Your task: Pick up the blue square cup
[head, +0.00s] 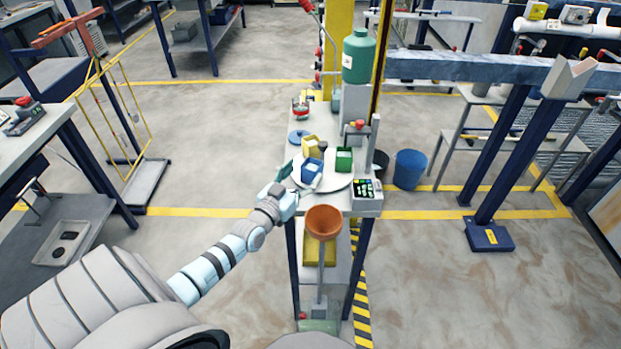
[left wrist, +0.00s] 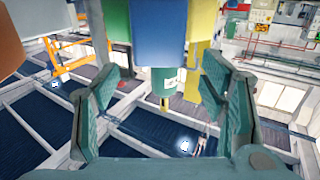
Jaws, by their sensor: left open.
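The blue square cup (head: 312,169) stands on a round white turntable (head: 337,184) on the narrow bench, in front of a yellow square cup (head: 310,147) and left of a green square cup (head: 344,160). My left gripper (head: 305,182) is open at the near left side of the blue cup, its fingers spread towards it. In the left wrist view the blue cup (left wrist: 158,32) is at the top middle, ahead of the gap between the open fingers (left wrist: 163,98). Nothing is held. My right gripper is not in view.
A blue lid (head: 298,136) lies behind the cups. A green bottle (head: 358,56) stands high at the back.

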